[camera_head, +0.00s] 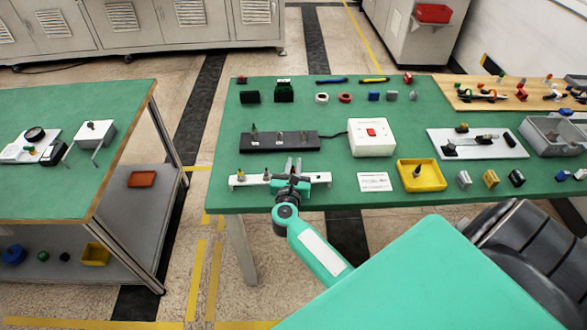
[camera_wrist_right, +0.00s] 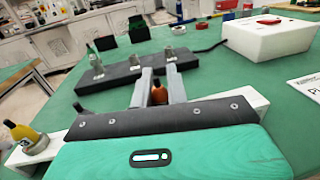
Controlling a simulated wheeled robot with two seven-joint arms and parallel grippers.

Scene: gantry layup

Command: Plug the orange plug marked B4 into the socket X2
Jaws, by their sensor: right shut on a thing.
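My right gripper (camera_head: 292,168) is over the white strip rack (camera_head: 320,178) at the table's near edge. In the right wrist view its fingers (camera_wrist_right: 159,78) are shut on an orange plug (camera_wrist_right: 158,93). I cannot tell whether this plug is clear of the rack; its marking is not readable. The black socket bar (camera_head: 245,146) lies beyond, also in the wrist view (camera_wrist_right: 118,72). It bears a left socket (camera_head: 254,137) with a dark green plug-like piece, a middle socket (camera_head: 279,139) and a right socket (camera_head: 303,137). Socket labels are unreadable. My left gripper is not visible.
A yellow-topped plug (camera_wrist_right: 25,133) and a dark one (camera_wrist_right: 79,108) stand on the rack's left part. Right of the bar is a white box with a red switch (camera_head: 371,133), joined by a black cable. A white card (camera_head: 375,182) and yellow tray (camera_head: 434,187) lie to the right.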

